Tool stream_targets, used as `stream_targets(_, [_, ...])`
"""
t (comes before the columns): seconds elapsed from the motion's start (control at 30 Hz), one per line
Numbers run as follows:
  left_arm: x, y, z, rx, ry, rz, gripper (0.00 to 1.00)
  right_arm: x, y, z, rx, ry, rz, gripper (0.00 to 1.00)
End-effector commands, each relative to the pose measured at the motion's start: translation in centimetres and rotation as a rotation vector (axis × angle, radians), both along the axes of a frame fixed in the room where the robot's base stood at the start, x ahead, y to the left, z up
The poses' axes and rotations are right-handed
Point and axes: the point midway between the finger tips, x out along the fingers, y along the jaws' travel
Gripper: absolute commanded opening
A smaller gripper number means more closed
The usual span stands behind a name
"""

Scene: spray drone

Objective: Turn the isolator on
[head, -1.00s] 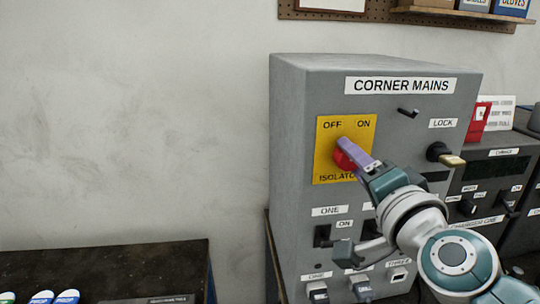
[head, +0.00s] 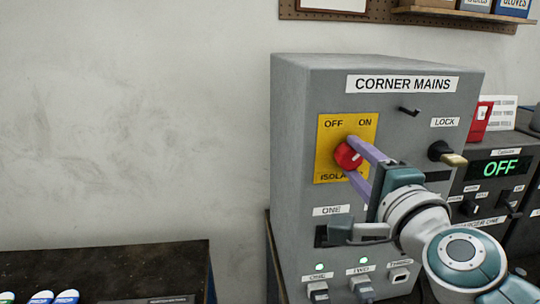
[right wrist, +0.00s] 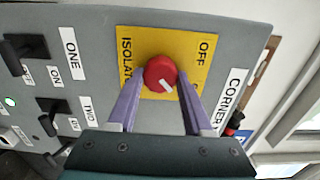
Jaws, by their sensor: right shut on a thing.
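The isolator is a red round knob (head: 345,157) on a yellow plate (head: 328,140) marked OFF and ON, on the grey CORNER MAINS cabinet (head: 300,100). My right gripper (head: 352,157) is shut on the knob, one purple finger above it and one below in the head view. In the right wrist view the fingers (right wrist: 160,95) flank the knob (right wrist: 160,73); its white mark points down and right, toward the ON side. The ON word is mostly hidden there by a finger. My left gripper is out of view.
A black and brass lock key (head: 444,153) and a black hook (head: 409,111) stick out right of the plate. Green lamps (head: 364,260) glow below. A charger display (head: 500,167) at the right reads OFF. Open wall lies to the left.

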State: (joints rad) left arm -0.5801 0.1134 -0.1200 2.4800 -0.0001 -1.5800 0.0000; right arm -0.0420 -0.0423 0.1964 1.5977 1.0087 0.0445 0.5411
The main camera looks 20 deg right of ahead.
Motion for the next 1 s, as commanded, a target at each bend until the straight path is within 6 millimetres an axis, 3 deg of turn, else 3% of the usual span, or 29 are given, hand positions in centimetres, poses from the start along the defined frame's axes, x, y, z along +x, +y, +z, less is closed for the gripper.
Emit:
stream_targets(0.33, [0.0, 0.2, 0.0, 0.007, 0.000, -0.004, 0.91, 0.0, 0.0, 0.1, 0.007, -0.004, 0.000, 0.00])
stream_targets(0.37, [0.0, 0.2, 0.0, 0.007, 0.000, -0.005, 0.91, 0.0, 0.0, 0.1, 0.007, -0.004, 0.000, 0.54])
stream_targets(0.6, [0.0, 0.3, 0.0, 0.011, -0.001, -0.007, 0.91, 0.0, 0.0, 0.1, 0.005, -0.002, 0.000, 0.81])
stream_targets(0.87, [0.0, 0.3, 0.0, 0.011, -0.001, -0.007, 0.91, -0.1, 0.0, 0.0, 0.004, -0.001, 0.000, 0.81])
stream_targets(1.0, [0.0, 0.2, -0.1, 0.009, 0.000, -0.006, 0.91, -1.3, 0.3, -0.1, 0.004, 0.001, 0.000, 0.81])
